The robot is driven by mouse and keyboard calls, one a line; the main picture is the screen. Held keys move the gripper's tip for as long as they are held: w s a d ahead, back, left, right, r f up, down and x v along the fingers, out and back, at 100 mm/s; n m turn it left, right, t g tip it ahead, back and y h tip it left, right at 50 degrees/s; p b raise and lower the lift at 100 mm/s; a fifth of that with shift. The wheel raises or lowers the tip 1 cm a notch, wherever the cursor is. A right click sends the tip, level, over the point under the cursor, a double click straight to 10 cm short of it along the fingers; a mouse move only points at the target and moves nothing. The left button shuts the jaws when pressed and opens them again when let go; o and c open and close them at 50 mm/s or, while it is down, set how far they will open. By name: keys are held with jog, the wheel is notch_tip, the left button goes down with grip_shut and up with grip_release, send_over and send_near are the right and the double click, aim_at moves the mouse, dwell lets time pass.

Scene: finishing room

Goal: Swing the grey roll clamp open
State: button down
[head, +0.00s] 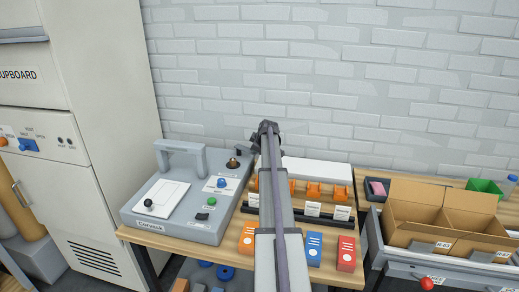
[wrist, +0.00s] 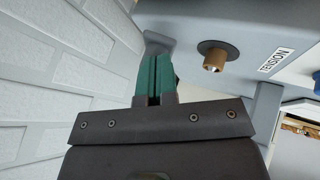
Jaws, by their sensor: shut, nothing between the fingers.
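The grey clamp (head: 180,147) is an arched bar at the back left of the grey machine (head: 205,236) on the bench. Whether it is latched I cannot tell. My gripper (head: 256,143) is at the end of my arm, behind and to the right of the machine. In the wrist view the green-padded fingers of my gripper (wrist: 155,72) are pressed together with nothing between them. A grey part, probably the clamp (wrist: 158,42), shows just beyond the fingertips; contact cannot be told. A brass knob (wrist: 213,60) beside the TENSION label is to the right of the fingers.
The white brick wall (head: 300,80) is close behind the bench. The machine also carries a blue knob (head: 221,183) and a green button (head: 212,201). Orange and blue boxes (head: 314,249) stand at the bench front. A cardboard box (head: 415,208) is at right.

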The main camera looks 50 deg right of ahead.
jog(key=shift+s+d, duration=0.25)
jog(key=shift+s, duration=0.4)
jog(key=s+r+p, duration=0.6)
jog(key=r+p, duration=0.2)
jog(key=shift+a, duration=0.15)
